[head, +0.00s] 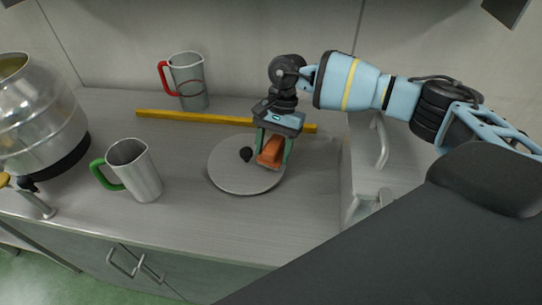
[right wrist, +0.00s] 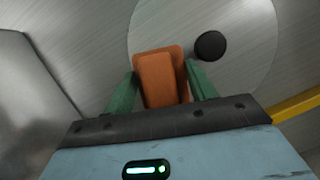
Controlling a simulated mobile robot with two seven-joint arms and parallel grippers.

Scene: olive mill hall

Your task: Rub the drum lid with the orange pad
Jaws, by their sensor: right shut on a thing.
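The drum lid (head: 232,181) is a flat round grey metal disc with a small black knob (head: 246,154), lying on the counter. My right gripper (head: 272,158) is over the right part of the lid, its green fingers shut on the orange pad (head: 270,151). In the right wrist view the pad (right wrist: 162,78) sits between the two fingers, beside the black knob (right wrist: 210,46), with the lid (right wrist: 240,75) behind it. I cannot tell whether the pad touches the lid. My left gripper is not in view.
A yellow bar (head: 190,117) lies behind the lid. A red-handled mug (head: 189,80) stands at the back, a green-handled mug (head: 138,172) left of the lid. A big metal vessel (head: 38,115) stands far left. The counter front is clear.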

